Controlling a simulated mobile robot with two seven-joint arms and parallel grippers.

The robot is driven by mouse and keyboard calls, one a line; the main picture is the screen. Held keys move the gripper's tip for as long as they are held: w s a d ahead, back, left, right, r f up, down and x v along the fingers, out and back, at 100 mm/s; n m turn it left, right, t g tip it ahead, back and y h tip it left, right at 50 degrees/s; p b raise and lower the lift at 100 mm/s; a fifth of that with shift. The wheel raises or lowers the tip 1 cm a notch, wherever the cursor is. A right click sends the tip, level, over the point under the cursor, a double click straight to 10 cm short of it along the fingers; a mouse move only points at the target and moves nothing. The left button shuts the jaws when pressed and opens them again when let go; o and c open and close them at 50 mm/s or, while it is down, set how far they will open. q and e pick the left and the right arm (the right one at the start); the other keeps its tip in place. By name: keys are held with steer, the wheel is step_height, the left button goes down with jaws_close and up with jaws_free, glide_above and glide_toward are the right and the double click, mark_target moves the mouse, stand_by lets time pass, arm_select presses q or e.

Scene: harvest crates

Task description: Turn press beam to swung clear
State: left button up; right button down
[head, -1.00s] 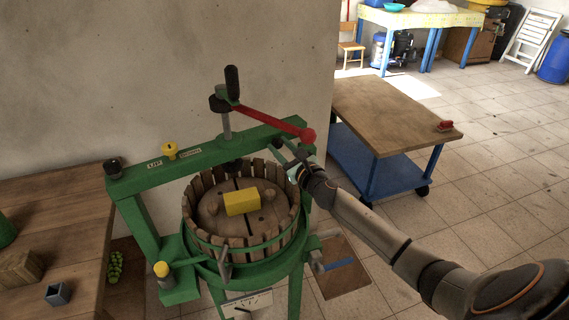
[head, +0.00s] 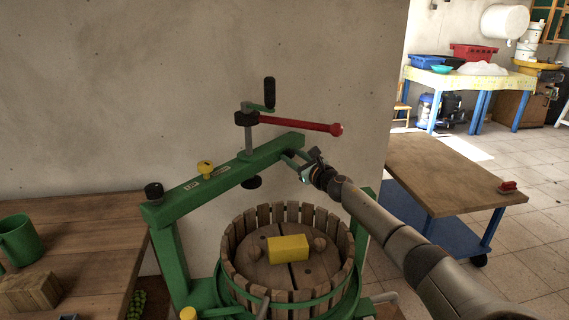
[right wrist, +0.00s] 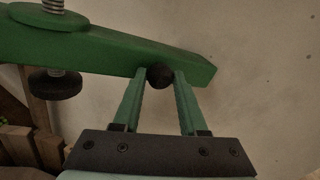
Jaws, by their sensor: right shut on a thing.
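The green press beam (head: 225,178) runs from the left post (head: 172,255) toward the back wall. Its free end lies behind the basket, apart from the right post (head: 361,215). My right gripper (head: 291,157) is at the beam's free end. In the right wrist view its two green fingers (right wrist: 160,82) are shut on a dark round knob (right wrist: 160,74) on the beam's side. The spindle with its red handle (head: 300,124) and black pad (head: 252,182) stays on the beam. My left gripper is not in view.
The slatted basket (head: 240,270) stands below, with a yellow block (head: 288,249) on its wooden lid. The wall is close behind the beam. A wooden table (head: 80,235) with a green mug (head: 18,240) is at left, a wood-topped cart (head: 440,175) at right.

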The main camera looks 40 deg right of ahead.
steer(key=shift+d+r+h, duration=0.3)
steer(key=shift+d+r, duration=0.15)
steer(key=shift+d, duration=0.15)
steer(key=c, duration=0.6)
jaws_free()
steer(key=shift+o, duration=0.5)
steer(key=shift+a, duration=0.35)
steer(key=shift+f, duration=0.1)
steer(key=shift+s+a+f+p, duration=0.2)
steer(key=shift+s+p, duration=0.1)
steer(key=shift+s, duration=0.1)
steer(key=s, duration=1.1)
steer(key=shift+s+a, duration=0.3)
steer(key=shift+s, duration=0.05)
